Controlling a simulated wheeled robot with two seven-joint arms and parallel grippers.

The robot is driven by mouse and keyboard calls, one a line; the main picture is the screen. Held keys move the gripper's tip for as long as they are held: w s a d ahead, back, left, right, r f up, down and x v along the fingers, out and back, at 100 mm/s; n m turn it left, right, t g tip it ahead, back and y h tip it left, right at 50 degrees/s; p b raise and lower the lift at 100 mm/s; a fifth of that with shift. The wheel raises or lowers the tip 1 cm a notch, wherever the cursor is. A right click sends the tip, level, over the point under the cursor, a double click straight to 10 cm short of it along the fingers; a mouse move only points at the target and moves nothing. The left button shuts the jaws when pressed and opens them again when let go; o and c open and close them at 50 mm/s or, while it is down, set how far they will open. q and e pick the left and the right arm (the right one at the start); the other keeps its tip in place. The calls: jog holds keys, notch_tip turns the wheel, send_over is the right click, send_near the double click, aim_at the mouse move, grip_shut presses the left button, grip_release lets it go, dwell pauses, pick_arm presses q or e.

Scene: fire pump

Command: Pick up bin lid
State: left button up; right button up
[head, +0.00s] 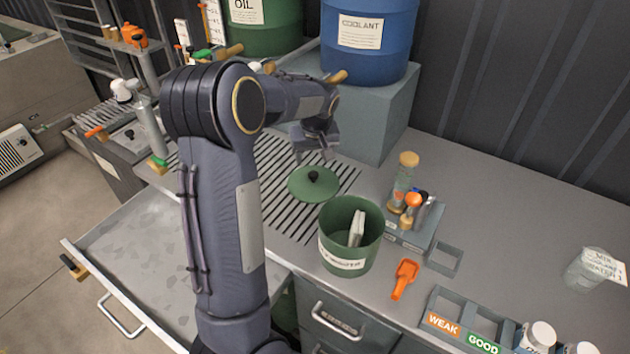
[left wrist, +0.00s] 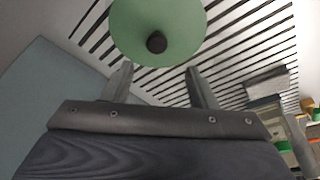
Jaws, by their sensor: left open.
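The bin lid (head: 300,187) is a round green disc with a black knob, lying on the slatted drain area of the counter in the head view. It also shows at the top of the left wrist view (left wrist: 180,22), its knob just beyond and between the fingertips. My left gripper (head: 318,155) is above and behind the lid, open and empty, apart from it. In the left wrist view its two fingers (left wrist: 158,80) are spread wide. The green bin (head: 338,262) stands open, right of the lid, with a white item inside. My right gripper is not in view.
A grey block (head: 385,115) carrying a blue coolant drum (head: 370,60) and a green oil drum (head: 262,35) stands behind. A rack of small bottles (head: 415,235), an orange tool (head: 404,278) and a weak/good tray (head: 470,330) lie to the right. An open drawer (head: 130,260) juts out left.

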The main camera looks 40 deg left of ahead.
aim_at(314, 174)
pick_arm(q)
jog(key=x, duration=0.2)
jog(key=p+x, duration=0.1)
jog(key=x, duration=0.1)
jog(key=d+x, duration=0.1)
jog(key=x, duration=0.1)
jog(key=shift+f, duration=0.25)
jog(key=shift+s, duration=0.1)
jog(key=shift+c, duration=0.4)
jog(key=shift+r, duration=0.1)
grip_shut()
